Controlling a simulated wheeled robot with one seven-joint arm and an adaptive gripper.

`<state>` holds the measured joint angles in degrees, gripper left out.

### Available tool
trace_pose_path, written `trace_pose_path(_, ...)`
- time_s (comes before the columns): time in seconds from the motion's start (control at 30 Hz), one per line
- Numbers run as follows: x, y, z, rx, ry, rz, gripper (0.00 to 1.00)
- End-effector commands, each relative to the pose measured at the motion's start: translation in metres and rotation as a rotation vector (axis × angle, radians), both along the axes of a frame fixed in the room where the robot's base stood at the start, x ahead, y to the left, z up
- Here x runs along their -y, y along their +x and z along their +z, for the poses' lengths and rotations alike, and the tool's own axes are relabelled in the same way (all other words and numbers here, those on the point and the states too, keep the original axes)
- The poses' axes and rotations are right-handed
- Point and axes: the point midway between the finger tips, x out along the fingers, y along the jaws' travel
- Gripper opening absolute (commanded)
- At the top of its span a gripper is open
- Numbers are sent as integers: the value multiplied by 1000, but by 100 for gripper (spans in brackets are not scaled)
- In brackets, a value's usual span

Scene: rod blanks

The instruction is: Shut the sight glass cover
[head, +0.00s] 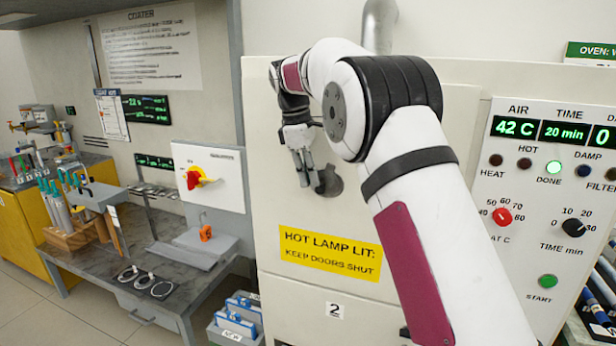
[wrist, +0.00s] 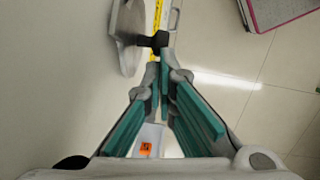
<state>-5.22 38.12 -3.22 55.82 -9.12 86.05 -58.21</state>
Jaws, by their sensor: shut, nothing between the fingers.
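The sight glass cover (head: 334,182) is a grey metal piece on the pale oven door in the head view, just right of my fingertips. In the wrist view the cover (wrist: 128,40) is a rounded grey plate with a black knob (wrist: 158,40) on its side. My gripper (head: 307,184) points down in front of the door, its fingers together and empty. In the wrist view my gripper (wrist: 163,72) has its tips right by the knob; I cannot tell whether they touch. My gripper hides part of the cover, and I cannot see whether glass is uncovered.
A yellow hot lamp sign (head: 330,252) is on the door below. The oven control panel (head: 550,190) is at right. A bench (head: 150,240) with a white switch box (head: 205,175) stands at left. Blue-topped bins (head: 237,318) sit low beside the oven.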

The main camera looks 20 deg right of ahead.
Motion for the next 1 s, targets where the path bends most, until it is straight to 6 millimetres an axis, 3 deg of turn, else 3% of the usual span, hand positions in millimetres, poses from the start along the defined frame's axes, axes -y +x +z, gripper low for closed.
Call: trace_pose_path(1.0,2,-1,-8,-34,-47,0,0)
